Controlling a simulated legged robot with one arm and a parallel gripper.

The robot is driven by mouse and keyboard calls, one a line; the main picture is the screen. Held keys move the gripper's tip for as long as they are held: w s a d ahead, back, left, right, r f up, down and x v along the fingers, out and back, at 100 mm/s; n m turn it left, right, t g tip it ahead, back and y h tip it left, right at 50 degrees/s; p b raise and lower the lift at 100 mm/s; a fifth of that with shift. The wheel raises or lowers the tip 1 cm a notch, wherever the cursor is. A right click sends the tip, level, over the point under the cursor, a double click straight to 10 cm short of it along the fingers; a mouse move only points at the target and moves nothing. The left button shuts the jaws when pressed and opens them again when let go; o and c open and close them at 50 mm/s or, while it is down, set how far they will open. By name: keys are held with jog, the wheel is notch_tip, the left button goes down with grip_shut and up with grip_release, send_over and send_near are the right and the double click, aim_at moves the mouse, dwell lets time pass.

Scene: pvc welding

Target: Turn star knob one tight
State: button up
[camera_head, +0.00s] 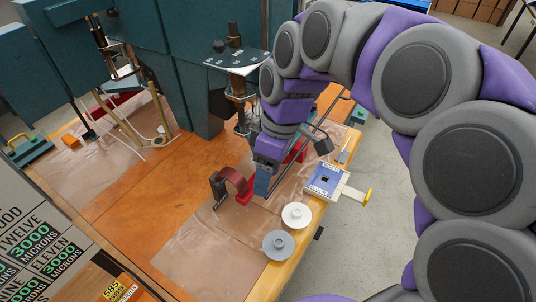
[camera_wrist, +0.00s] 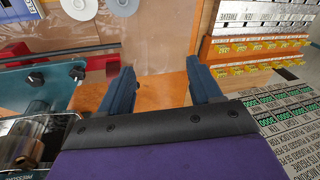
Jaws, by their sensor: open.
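My gripper (camera_head: 262,188) points down beside the welding machine in the head view, near the red clamp-like part. In the wrist view its two blue fingers (camera_wrist: 160,82) are spread apart with nothing between them. Two dark knobs sit on a teal bar at the left of the wrist view: one nearer the left edge (camera_wrist: 37,80) and one close to the left finger (camera_wrist: 77,73). Both are apart from the fingers. I cannot tell which is star knob one. In the head view the arm hides part of the machine, and a small dark knob (camera_head: 219,46) stands above its dial plate (camera_head: 236,61).
A labelled rack (camera_head: 40,225) stands at the left. The bench's right edge is close.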

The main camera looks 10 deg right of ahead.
jog(key=w+d+r+n+y+p, duration=0.15)
jog(key=w+n, duration=0.35)
jog(key=w, duration=0.8)
jog(key=w+d+f+n+p, duration=0.2)
jog(key=w+d+f+n, duration=0.25)
jog(key=w+d, duration=0.45)
jog(key=shift+m+t+y, duration=0.25)
jog(key=shift+m+t, duration=0.05)
jog(key=shift+m, duration=0.05)
jog(key=b+x, duration=0.1)
jog(key=x, duration=0.5)
jog(key=b+x, duration=0.1)
jog(key=x, duration=0.4)
jog(key=b+x, duration=0.2)
jog(key=x, duration=0.4)
jog(key=shift+s+d+f, duration=0.15)
jog(key=shift+d+f, duration=0.05)
jog(key=shift+f, duration=0.2)
jog(key=c, duration=1)
